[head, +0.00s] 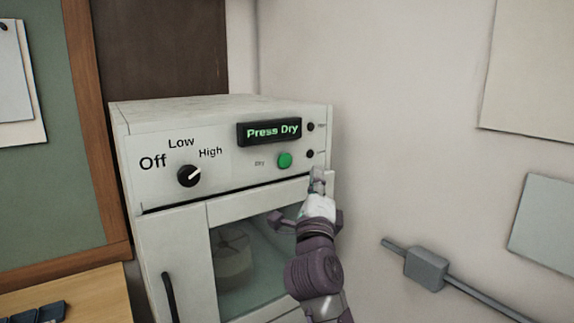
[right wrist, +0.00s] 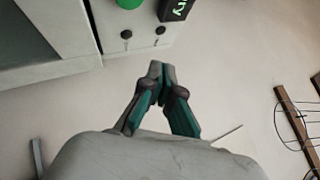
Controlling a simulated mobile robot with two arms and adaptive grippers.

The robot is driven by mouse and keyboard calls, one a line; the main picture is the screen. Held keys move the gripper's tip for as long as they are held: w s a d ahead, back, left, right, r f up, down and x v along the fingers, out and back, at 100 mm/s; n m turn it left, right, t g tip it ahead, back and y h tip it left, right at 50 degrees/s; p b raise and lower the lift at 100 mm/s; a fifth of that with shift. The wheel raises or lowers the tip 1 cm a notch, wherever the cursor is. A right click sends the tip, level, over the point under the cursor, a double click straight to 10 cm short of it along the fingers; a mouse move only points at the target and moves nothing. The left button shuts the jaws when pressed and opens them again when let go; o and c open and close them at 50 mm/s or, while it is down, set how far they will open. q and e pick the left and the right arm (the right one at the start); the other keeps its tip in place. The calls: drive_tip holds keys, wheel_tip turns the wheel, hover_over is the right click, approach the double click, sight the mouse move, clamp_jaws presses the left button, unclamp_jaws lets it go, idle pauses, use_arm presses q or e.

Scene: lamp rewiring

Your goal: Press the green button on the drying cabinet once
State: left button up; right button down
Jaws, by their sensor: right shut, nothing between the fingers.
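The white drying cabinet (head: 225,106) stands against the wall. Its round green button (head: 285,160) is on the front panel, beside the label "Dry" and below a dark display (head: 269,131) reading "Press Dry". My right gripper (head: 317,176) is shut and empty, in front of the cabinet just right of and below the button in the head view. In the right wrist view the closed fingertips (right wrist: 162,68) show apart from the button (right wrist: 131,3), which is cut by the top edge. The left gripper is not in view.
A black knob (head: 189,176) points towards "High" on the panel. Two small dark knobs (head: 310,127) sit right of the display. The cabinet's glass window (head: 240,270) is below the panel. A grey wall box (head: 426,268) with conduit is at the right.

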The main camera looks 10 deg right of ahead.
sight(284, 160)
drive_tip(key=shift+w+a+b, duration=0.45)
drive_tip(key=shift+w+b, duration=0.1)
drive_tip(key=shift+w, duration=0.6)
drive_tip(key=shift+w+a+b, duration=0.45)
drive_tip(key=shift+w+b, duration=0.1)
drive_tip(key=shift+w, duration=0.65)
drive_tip(key=shift+w+a+b, duration=0.45)
drive_tip(key=shift+w+b, duration=0.1)
drive_tip(key=shift+w, duration=0.6)
drive_tip(key=shift+w, duration=0.15)
drive_tip(key=shift+w+a+p, duration=0.15)
drive_tip(key=shift+w+p, duration=0.15)
drive_tip(key=shift+w+a, duration=0.15)
drive_tip(key=shift+w, duration=0.25)
drive_tip(key=shift+s+d+p, duration=0.3)
drive_tip(key=shift+s+p, duration=0.55)
drive_tip(key=shift+p, duration=0.1)
